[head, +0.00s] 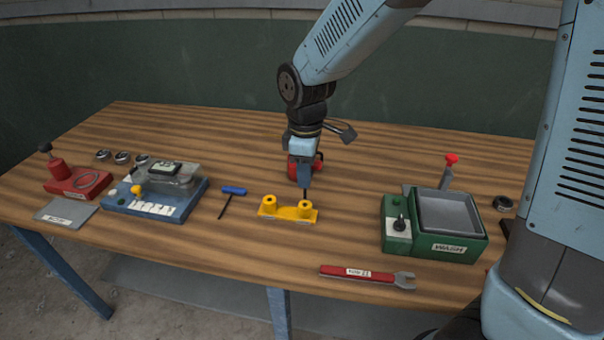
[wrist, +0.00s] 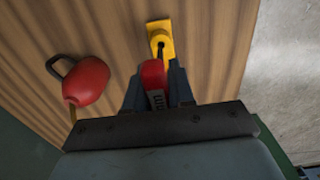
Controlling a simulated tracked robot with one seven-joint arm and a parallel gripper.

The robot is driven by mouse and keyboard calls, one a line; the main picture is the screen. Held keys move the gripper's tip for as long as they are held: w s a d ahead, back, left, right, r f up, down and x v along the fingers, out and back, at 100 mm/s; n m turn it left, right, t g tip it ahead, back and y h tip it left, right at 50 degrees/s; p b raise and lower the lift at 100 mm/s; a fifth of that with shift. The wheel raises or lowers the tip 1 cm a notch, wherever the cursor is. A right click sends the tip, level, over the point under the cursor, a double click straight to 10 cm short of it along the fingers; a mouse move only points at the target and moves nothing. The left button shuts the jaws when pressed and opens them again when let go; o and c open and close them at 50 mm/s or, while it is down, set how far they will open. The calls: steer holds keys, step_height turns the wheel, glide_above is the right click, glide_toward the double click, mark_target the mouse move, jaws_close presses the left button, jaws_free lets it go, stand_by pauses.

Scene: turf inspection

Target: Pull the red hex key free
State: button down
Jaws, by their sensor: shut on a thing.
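The red hex key (wrist: 152,74) has a red handle with a white label, seen between my gripper's fingers in the wrist view. Its dark shaft points down to a hole in the yellow block (wrist: 165,29). In the head view the yellow block (head: 286,213) has two posts, and the dark shaft meets the top of the right one. How deep the shaft sits is hidden. My gripper (head: 304,182) is shut on the handle, just above the right post. It also shows in the wrist view (wrist: 153,72).
A red rounded object with a dark loop (wrist: 88,80) stands close behind my gripper. A blue-handled hex key (head: 232,190) lies left of the block. A green wash box (head: 466,250) stands right, a red wrench (head: 345,271) in front. A blue device (head: 125,205) stands left.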

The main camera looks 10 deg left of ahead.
steer(key=shift+s+r, duration=0.1)
steer(key=shift+r, duration=2.1)
